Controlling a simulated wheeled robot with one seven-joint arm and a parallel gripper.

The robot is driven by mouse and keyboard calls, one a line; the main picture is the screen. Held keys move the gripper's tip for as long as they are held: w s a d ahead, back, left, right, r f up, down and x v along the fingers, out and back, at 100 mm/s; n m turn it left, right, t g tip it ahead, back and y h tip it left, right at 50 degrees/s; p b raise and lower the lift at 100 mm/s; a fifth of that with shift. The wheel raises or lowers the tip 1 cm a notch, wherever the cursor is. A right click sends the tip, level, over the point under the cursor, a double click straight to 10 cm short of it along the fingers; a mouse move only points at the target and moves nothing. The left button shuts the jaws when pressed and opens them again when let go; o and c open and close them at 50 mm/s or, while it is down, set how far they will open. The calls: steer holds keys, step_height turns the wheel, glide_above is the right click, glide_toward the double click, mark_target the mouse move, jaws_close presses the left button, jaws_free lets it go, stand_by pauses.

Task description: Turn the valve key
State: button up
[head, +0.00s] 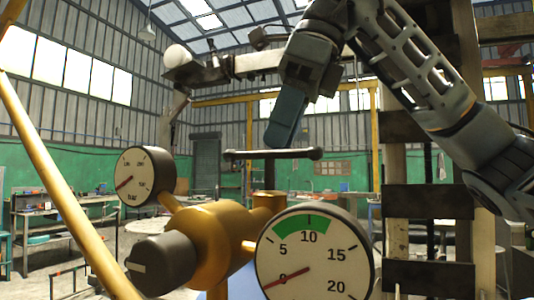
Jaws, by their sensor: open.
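The valve key is a dark T-handle (240,155) with a horizontal bar and round ends. Its stem rises upright from the brass regulator body (212,238). My gripper (280,142) comes down from above, with its blue-grey fingers over the bar, right of the bar's middle. The fingers overlap in this view, so the gap between them is hidden. I cannot tell whether the fingertips touch the bar. The large gauge (318,262) in front has a green band around 10, and its red needle points near 0.
A smaller gauge (146,176) stands at the left on a brass stem. A dark knob (160,263) sticks out front left of the body. A yellow bar (55,185) crosses the left side. Workbenches (60,225) stand far behind. Open air surrounds the key's left end.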

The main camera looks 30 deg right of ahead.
mark_target(270, 153)
steer(key=shift+p+x, duration=0.35)
steer(key=shift+x, duration=1.95)
